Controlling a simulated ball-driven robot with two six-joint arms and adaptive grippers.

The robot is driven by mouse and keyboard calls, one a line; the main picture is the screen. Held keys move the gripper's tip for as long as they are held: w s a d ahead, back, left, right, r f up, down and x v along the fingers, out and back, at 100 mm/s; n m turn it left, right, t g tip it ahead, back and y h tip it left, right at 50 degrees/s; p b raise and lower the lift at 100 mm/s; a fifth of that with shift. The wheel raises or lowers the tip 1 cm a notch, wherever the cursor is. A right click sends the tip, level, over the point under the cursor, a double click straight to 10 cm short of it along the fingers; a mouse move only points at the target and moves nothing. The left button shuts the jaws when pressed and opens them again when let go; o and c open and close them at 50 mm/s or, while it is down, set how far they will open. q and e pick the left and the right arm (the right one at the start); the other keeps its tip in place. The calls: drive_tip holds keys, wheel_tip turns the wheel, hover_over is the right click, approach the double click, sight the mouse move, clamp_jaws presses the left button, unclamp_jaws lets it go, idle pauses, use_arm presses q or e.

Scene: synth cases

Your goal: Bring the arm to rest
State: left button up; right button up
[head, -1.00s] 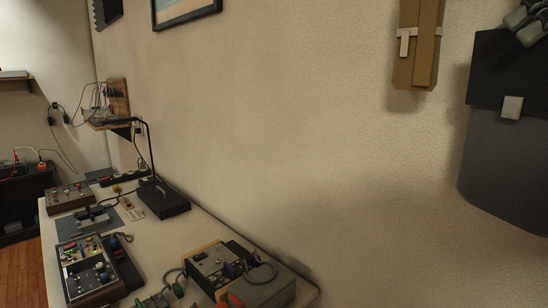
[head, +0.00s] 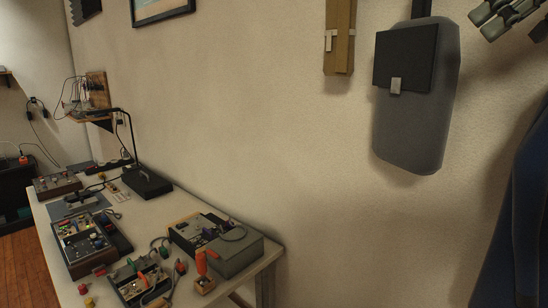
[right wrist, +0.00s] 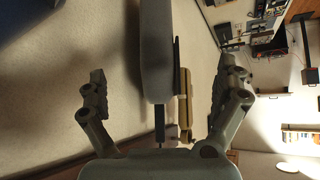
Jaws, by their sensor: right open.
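My right gripper (head: 515,20) shows at the top right corner of the head view, raised in front of the wall and partly cut off by the frame edge. In the right wrist view, my right gripper (right wrist: 165,90) has its two fingers spread wide apart with nothing held between them. A grey bag with a black flap (head: 415,100) hangs on the wall to the left of the gripper in the head view. The bag also shows in the right wrist view (right wrist: 156,50), beyond the fingers. My left gripper is in neither view.
A tan case (head: 340,38) hangs on the wall left of the bag. Dark blue cloth (head: 520,220) hangs at the right edge. Below left, a white table (head: 140,216) carries several electronic boxes, including a grey one (head: 232,254). The wall between is bare.

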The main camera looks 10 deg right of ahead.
drive_tip(key=s+a+f+n+g, duration=0.1)
drive_tip(key=a+f, duration=0.2)
drive_tip(key=f, duration=1)
drive_tip(key=a+f+n+g, duration=0.1)
drive_tip(key=a+f, duration=0.2)
drive_tip(key=f, duration=1)
drive_tip(key=s+a+f+m+g+h, duration=0.1)
drive_tip(key=s+a+f+m+g, duration=0.1)
drive_tip(key=s+f, duration=0.65)
drive_tip(key=s+a+f+m+g+h, duration=0.1)
drive_tip(key=s+a+f, duration=0.2)
drive_tip(key=s+f, duration=0.5)
drive_tip(key=s+d+f+g+b, duration=0.15)
drive_tip(key=f+b, duration=0.25)
drive_tip(key=f, duration=1.3)
drive_tip(key=s+d+f+b, duration=0.15)
drive_tip(key=f+b, duration=0.25)
drive_tip(key=f, duration=1.3)
use_arm(q)
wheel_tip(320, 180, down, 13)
drive_tip(key=b, duration=0.5)
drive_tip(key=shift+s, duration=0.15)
use_arm(e)
drive_tip(key=s+f+g, duration=0.1)
drive_tip(key=s+f, duration=1.7)
drive_tip(key=f, duration=0.2)
drive_tip(key=shift+s+d+m, duration=0.25)
drive_tip(key=shift+d+m, duration=0.05)
drive_tip(key=shift+d, duration=0.1)
